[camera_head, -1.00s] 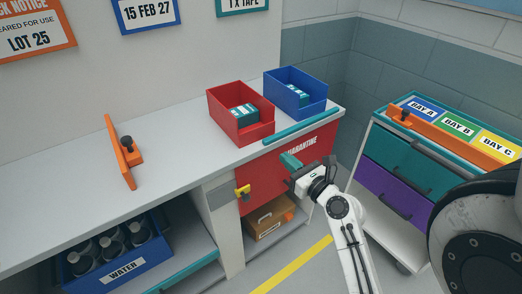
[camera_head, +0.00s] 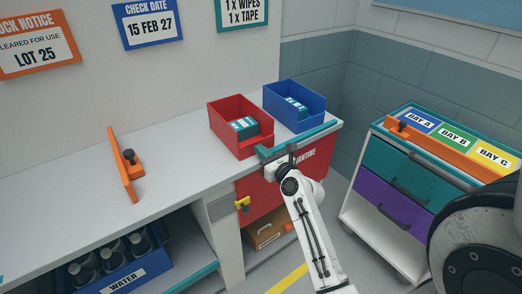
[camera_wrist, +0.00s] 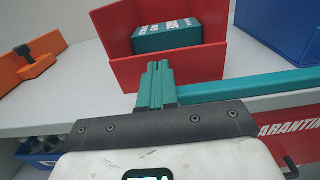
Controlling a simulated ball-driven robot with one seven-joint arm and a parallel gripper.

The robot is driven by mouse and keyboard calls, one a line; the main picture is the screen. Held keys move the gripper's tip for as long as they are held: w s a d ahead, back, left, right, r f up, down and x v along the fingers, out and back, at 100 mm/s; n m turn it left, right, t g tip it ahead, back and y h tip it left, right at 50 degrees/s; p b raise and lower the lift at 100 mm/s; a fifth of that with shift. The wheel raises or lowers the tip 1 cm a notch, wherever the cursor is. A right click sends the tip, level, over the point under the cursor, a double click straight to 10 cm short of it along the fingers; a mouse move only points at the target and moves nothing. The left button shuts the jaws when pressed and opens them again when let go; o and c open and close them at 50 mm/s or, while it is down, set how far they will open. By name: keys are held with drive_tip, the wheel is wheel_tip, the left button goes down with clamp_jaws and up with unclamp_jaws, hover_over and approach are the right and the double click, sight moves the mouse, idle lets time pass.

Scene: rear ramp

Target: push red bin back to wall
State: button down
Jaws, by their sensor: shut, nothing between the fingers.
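The red bin (camera_head: 254,142) stands upright on the grey counter with teal boxes (camera_head: 243,125) inside. Its low front side faces the counter's front edge, and a strip of counter lies behind it before the wall (camera_head: 215,60). In the wrist view the bin's front face (camera_wrist: 195,66) is straight ahead. My gripper (camera_head: 264,151) is at the bin's front, at the counter edge, with its teal fingers (camera_wrist: 157,80) shut and empty, pointing at the bin front. The fingertips overlap the bin's lower front in the picture; I cannot tell whether they touch.
A blue bin (camera_head: 302,122) stands close on the right of the red bin. A teal rail (camera_head: 318,133) runs along the counter edge. An orange bracket (camera_head: 124,172) stands to the left, with clear counter between. A drawer cart (camera_head: 400,168) stands at the right.

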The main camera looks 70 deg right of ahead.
drive_tip(key=shift+w+d, duration=0.15)
drive_tip(key=shift+w, duration=0.05)
drive_tip(key=p+x, duration=0.1)
drive_tip(key=x, duration=0.1)
drive_tip(key=shift+w+d+r, duration=0.1)
drive_tip(key=shift+w, duration=0.2)
drive_tip(key=shift+w+d, duration=0.2)
drive_tip(key=shift+w, duration=0.05)
